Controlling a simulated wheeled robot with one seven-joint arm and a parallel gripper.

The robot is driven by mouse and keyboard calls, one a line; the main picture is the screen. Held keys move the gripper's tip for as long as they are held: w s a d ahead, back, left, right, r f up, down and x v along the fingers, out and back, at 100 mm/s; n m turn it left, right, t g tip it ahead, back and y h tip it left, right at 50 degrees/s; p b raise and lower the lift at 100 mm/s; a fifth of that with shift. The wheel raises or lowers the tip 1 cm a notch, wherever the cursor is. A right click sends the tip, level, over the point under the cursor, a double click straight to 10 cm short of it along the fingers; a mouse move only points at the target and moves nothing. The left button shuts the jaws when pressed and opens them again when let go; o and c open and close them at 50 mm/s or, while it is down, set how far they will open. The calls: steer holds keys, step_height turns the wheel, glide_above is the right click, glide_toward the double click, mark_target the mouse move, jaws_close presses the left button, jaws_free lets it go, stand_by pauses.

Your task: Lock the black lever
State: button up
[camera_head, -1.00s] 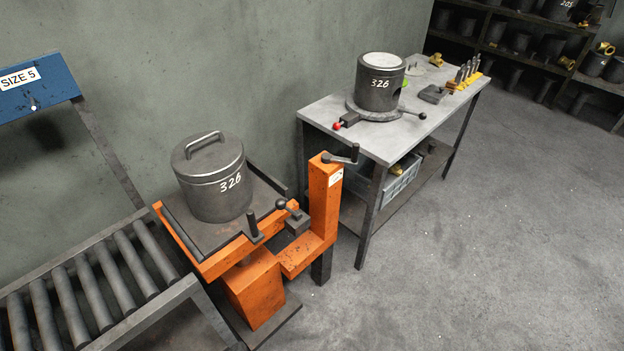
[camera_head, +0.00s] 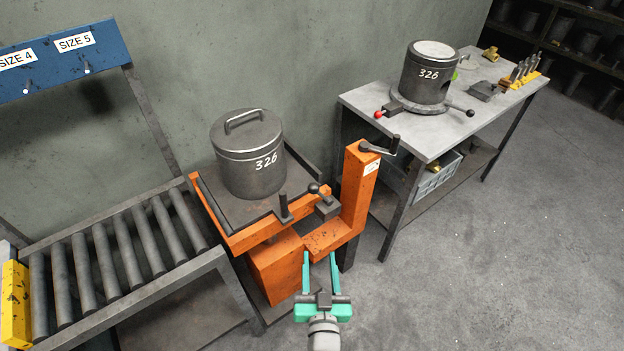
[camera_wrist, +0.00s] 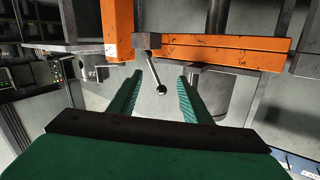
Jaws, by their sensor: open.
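A black lever (camera_head: 318,190) with a ball knob sits on a dark block (camera_head: 327,208) at the front of the orange stand (camera_head: 272,231). In the wrist view the lever (camera_wrist: 154,70) slants from its block (camera_wrist: 147,41), with its ball (camera_wrist: 162,89) showing between the lines of my two fingers. My gripper (camera_head: 320,258) has green fingers and is open and empty. In the head view it is below and in front of the lever, apart from it. The gripper also shows in the wrist view (camera_wrist: 160,77). Whether the ball is within finger reach I cannot tell.
A lidded grey pot (camera_head: 247,160) marked 326 stands on the orange stand. An orange post (camera_head: 358,190) with a crank (camera_head: 380,147) rises right of the lever. A roller conveyor (camera_head: 118,250) is left. A table (camera_head: 450,125) with another pot (camera_head: 428,75) stands right. Front-right floor is clear.

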steer(key=n+y, duration=0.1)
steer(key=y, duration=0.1)
glide_toward(314, 193)
steer(key=shift+t, duration=0.4)
steer(key=w, duration=0.3)
steer(key=w+f, duration=0.1)
steer(key=w, duration=0.1)
steer(key=shift+a, duration=0.35)
steer(key=w, duration=0.3)
steer(key=w+a, duration=0.1)
steer(key=w, duration=0.6)
steer(key=shift+w+a, duration=0.2)
steer(key=shift+a, duration=0.05)
jaws_close()
